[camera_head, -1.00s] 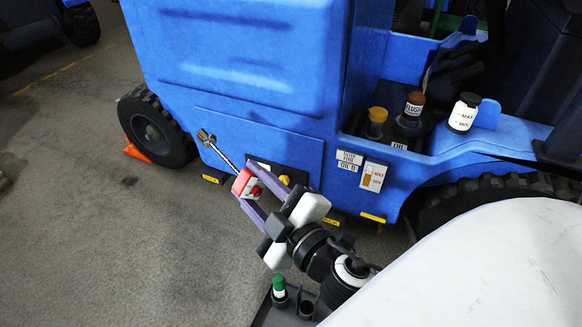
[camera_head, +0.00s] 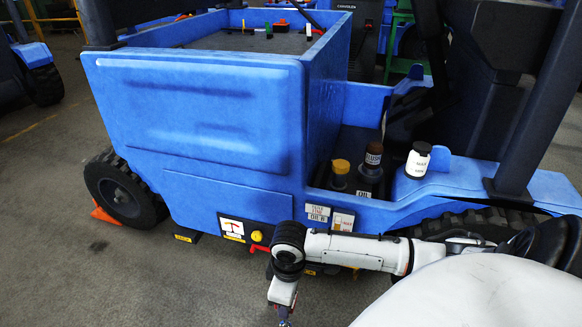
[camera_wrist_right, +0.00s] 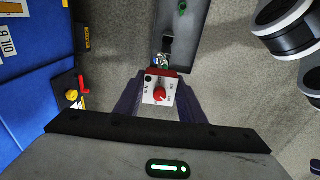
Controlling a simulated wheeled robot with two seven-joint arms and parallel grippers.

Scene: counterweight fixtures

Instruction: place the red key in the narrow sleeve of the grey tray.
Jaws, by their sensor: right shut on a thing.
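The red key has a red head with a white label plate (camera_wrist_right: 157,88) and a red knob. It is between the two purple fingers of my right gripper (camera_wrist_right: 160,80), shut on it in the right wrist view. Its metal shaft points away from me and is mostly hidden behind the head. The grey tray (camera_wrist_right: 200,25) is beyond the key at the top of that view. It holds a green-topped item (camera_wrist_right: 183,6) and a dark square opening or block (camera_wrist_right: 167,42); I cannot tell if that is the narrow sleeve. In the head view my right gripper is mostly cut off at the bottom edge. My left gripper is not in view.
The blue vehicle (camera_head: 220,190) stands close to my right arm. Its lower side carries a yellow knob (camera_head: 257,236) and a red lever (camera_head: 260,249). Bottles, including a white one (camera_head: 418,162), stand on its ledge. Open floor (camera_head: 80,265) lies at left.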

